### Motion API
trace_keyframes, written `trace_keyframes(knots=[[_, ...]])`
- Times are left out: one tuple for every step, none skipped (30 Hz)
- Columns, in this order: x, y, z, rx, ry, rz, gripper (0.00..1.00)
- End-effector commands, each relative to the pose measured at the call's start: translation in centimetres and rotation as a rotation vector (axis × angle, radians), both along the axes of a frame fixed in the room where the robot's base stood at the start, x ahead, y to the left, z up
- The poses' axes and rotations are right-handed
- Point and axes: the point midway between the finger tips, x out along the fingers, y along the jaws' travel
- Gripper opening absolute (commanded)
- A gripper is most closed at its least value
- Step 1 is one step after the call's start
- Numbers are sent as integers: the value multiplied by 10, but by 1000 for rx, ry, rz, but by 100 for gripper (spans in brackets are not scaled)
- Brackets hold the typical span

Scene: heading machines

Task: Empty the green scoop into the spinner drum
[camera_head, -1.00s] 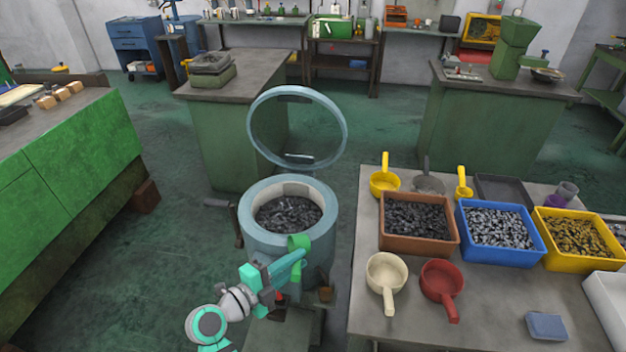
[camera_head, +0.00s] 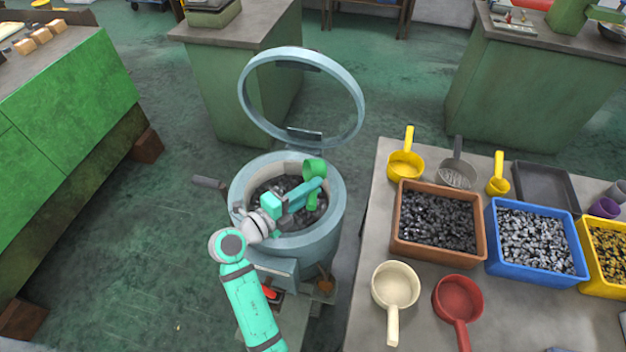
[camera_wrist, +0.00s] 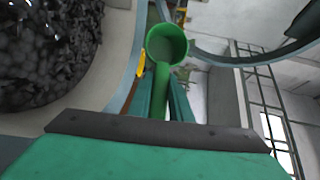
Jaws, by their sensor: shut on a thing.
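My gripper (camera_head: 309,192) is shut on the handle of the green scoop (camera_head: 315,168), and both are over the right side of the spinner drum's mouth. In the wrist view the green scoop (camera_wrist: 166,46) shows its round bowl beyond my fingers (camera_wrist: 166,95); inside it I see a green wall and no clear load. The spinner drum (camera_head: 338,213) is a pale blue-grey round tub with its ring-shaped lid (camera_head: 357,88) raised behind it. Dark metal pieces (camera_head: 272,188) lie inside the drum, and they fill the left of the wrist view (camera_wrist: 45,50).
The table at right holds a brown bin (camera_head: 398,245) of dark pieces, a blue bin (camera_head: 580,268), a yellow bin, a cream scoop (camera_head: 395,283), a red scoop (camera_head: 458,297) and yellow scoops (camera_head: 405,165). A handle (camera_head: 208,183) sticks out left of the drum. Floor at left is clear.

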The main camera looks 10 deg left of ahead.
Motion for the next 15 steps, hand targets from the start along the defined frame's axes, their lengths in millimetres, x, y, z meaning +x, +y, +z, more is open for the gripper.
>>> trace_keyframes(knots=[[1,-1,2,19,7,-1,0],[1,-1,3,31,14,-2,0],[2,-2,5,55,26,-3,0],[2,-3,6,74,37,0,0],[3,-4,7,95,51,-2,0],[4,-6,10,129,69,-4,0],[4,-6,11,155,86,-2,0],[5,-7,12,182,102,-1,0],[6,-8,13,220,126,-2,0],[6,-9,14,249,144,-1,0],[7,-11,15,278,163,-2,0],[8,-11,17,317,186,0,0],[9,-13,17,348,205,-3,0],[9,-13,19,378,224,-1,0],[10,-15,19,418,250,-3,0]])
